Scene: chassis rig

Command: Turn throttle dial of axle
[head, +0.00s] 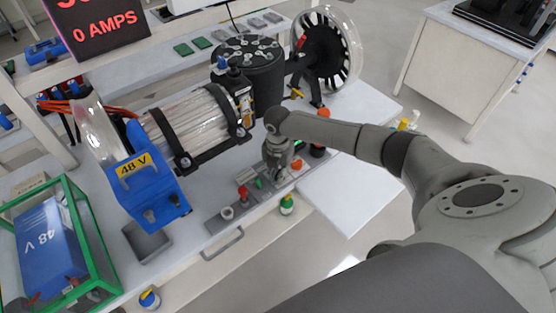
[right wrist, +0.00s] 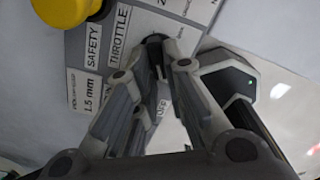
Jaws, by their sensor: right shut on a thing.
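My right gripper (head: 276,172) reaches down to the control panel (head: 218,224) at the front of the workbench. In the right wrist view its fingers (right wrist: 160,58) close in beside the THROTTLE label (right wrist: 119,38). A small dark round knob (right wrist: 154,39), which I take for the throttle dial, shows at the fingertips, and the gripper is shut on it. The fingers hide most of the knob, so its angle cannot be read. The axle rig, with a silver cylinder (head: 192,128) and a spoked wheel (head: 326,55), stands behind the panel. My left gripper is out of view.
A yellow button (right wrist: 66,10) sits near the SAFETY label. A blue 48 V box (head: 148,185) and a green frame (head: 97,245) stand to the left. A display (head: 100,22) reads 0 AMPS. The white bench top (head: 350,195) right of the panel is clear.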

